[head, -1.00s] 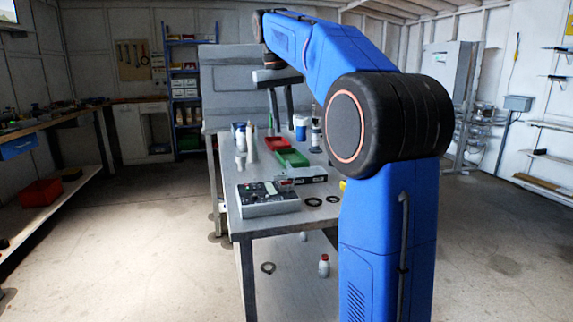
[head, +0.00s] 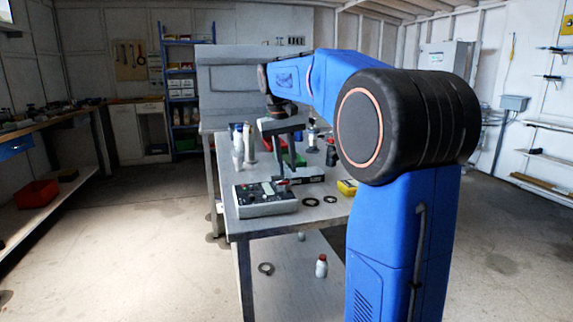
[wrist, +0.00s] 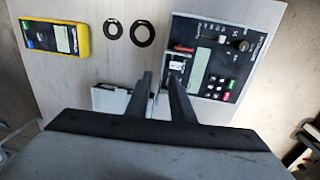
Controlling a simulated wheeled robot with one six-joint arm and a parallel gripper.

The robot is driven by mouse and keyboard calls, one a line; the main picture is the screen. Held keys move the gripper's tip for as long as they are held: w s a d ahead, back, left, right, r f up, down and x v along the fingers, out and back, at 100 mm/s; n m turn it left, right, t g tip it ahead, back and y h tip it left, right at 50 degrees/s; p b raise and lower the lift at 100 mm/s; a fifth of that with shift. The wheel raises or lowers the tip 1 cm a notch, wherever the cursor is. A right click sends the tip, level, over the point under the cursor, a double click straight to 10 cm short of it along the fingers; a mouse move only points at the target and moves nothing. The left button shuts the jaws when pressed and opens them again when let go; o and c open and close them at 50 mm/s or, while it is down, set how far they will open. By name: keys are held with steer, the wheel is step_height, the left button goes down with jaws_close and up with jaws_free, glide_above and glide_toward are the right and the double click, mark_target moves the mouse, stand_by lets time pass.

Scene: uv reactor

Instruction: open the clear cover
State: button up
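A grey control box (head: 264,206) with a dark panel sits on the near part of the metal bench. In the wrist view its panel (wrist: 222,52) shows a display, a knob, keys and a small switch area (wrist: 177,62) below a red mark. A clear cover cannot be made out for certain; the switch area is partly behind a fingertip. My gripper (wrist: 161,74) is open and empty, its fingers apart. Its right fingertip overlaps the box's panel edge near the switch area; contact cannot be told. In the head view my gripper (head: 280,178) points down at the box's back right.
A yellow meter (wrist: 53,38) and two black rings (wrist: 143,33) lie beside the box. Behind are a green tray (head: 295,160), white bottles (head: 238,150) and a dark bottle (head: 331,152). A red-capped bottle (head: 321,266) stands on the lower shelf.

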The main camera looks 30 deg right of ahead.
jaws_close()
steer(key=shift+s+d+t+y, duration=0.1)
steer(key=shift+d+t+y, duration=0.2)
steer(key=shift+y, duration=0.45)
steer(key=shift+s+d+t+y, duration=0.1)
steer(key=shift+d+y, duration=0.25)
steer(key=shift+y, duration=0.4)
